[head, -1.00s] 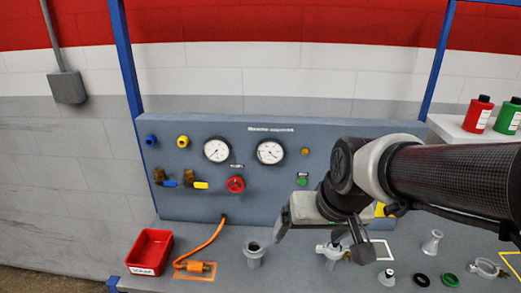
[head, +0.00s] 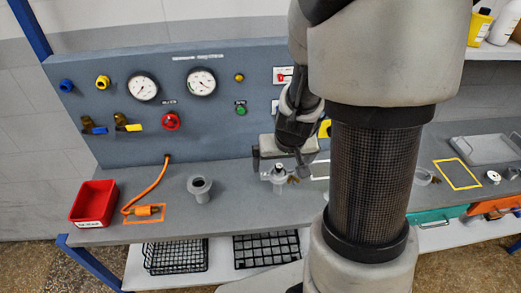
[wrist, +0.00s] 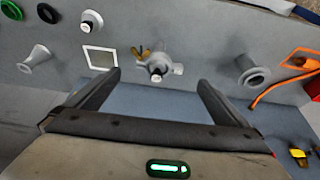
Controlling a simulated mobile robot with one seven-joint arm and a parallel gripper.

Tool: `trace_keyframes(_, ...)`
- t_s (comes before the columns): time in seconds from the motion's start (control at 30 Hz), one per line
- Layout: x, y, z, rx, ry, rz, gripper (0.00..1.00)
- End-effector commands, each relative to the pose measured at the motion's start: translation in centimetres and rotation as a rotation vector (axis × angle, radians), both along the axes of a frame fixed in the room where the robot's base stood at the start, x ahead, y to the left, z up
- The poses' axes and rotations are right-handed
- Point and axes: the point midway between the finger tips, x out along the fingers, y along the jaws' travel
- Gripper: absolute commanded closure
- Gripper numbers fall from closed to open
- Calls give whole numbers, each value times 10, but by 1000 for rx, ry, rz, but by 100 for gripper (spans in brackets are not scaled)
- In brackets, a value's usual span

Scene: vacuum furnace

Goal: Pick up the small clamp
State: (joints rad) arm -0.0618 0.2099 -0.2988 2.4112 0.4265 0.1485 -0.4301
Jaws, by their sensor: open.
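A small silver clamp with a brass wing nut (wrist: 145,52) sits at a grey flanged fitting on the bench, between and beyond my fingertips in the wrist view. In the head view the clamp (head: 280,178) is partly hidden by my gripper. My gripper (wrist: 158,82) is open and empty, its two fingers spread to either side of the clamp and apart from it. In the head view my gripper (head: 280,160) is just above the clamp. A second clamp ring (head: 424,177) lies farther right, partly hidden by my arm.
A grey flanged tube (head: 200,189) stands left of the clamp, with an orange hose (head: 150,190) and red bin (head: 94,203) beyond. The gauge panel (head: 215,110) rises behind. A flared tube (wrist: 38,60) and white square outline (wrist: 88,57) are on the other side.

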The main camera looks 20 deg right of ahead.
Motion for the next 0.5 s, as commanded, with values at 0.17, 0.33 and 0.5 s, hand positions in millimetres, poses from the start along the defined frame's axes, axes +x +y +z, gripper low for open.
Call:
trace_keyframes(0.17, 11, -3, -31, 1, 2, -3, 0)
trace_keyframes(0.33, 16, -4, -39, 1, 1, -1, 0)
trace_keyframes(0.5, 28, -7, -58, 2, 3, -3, 0)
